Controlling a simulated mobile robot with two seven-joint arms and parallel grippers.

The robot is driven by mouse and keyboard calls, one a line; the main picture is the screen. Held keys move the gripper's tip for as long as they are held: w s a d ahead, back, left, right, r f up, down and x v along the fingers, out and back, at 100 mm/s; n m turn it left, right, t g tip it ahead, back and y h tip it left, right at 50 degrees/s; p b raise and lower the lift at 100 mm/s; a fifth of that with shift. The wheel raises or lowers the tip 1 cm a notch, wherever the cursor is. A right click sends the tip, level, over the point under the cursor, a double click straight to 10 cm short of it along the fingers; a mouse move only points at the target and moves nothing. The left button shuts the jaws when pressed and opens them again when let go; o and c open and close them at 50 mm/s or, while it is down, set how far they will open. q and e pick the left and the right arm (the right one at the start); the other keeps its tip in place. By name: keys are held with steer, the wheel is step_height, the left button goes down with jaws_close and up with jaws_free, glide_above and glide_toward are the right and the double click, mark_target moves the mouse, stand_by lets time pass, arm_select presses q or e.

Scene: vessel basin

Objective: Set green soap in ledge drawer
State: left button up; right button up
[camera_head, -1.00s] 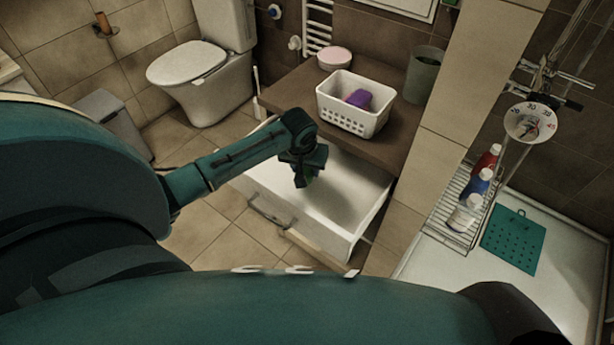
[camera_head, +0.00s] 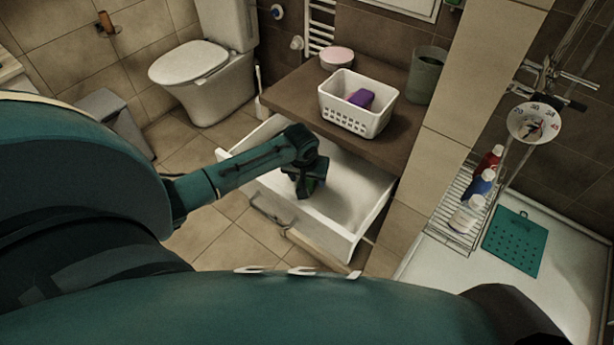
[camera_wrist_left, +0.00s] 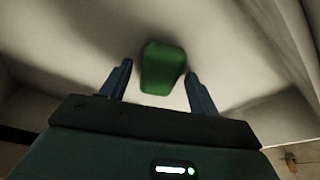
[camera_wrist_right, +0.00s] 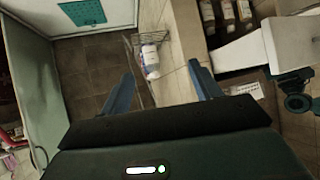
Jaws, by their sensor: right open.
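The ledge drawer (camera_head: 345,205) is pulled out below the brown ledge, white inside. My left gripper (camera_head: 306,188) is inside the drawer opening, pointing down. In the left wrist view the left gripper's fingers (camera_wrist_left: 158,80) stand apart. The green soap (camera_wrist_left: 163,66) shows between and just past the fingertips, with a gap on each side, over the white drawer interior. I cannot tell whether it touches the drawer floor. Only a dark green sliver of it shows in the head view. My right gripper (camera_wrist_right: 163,88) is open and empty, away from the drawer.
A white basket (camera_head: 350,121) with a purple item (camera_head: 361,98) stands on the ledge (camera_head: 395,148), beside a pink-topped round box (camera_head: 337,58) and a grey-green bin (camera_head: 425,76). A wire rack (camera_head: 445,222) with bottles and a teal mat (camera_head: 514,243) are at the right.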

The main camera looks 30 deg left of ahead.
arm_select(q)
steer(key=shift+r, duration=0.35)
steer(key=p+v, duration=0.1)
steer(key=v, duration=1)
steer(key=shift+r, duration=0.3)
arm_select(e)
steer(key=shift+s+d+r, duration=0.15)
steer(key=shift+d, duration=0.05)
arm_select(q)
steer(key=shift+s, duration=0.1)
arm_select(e)
steer(key=shift+d, duration=0.1)
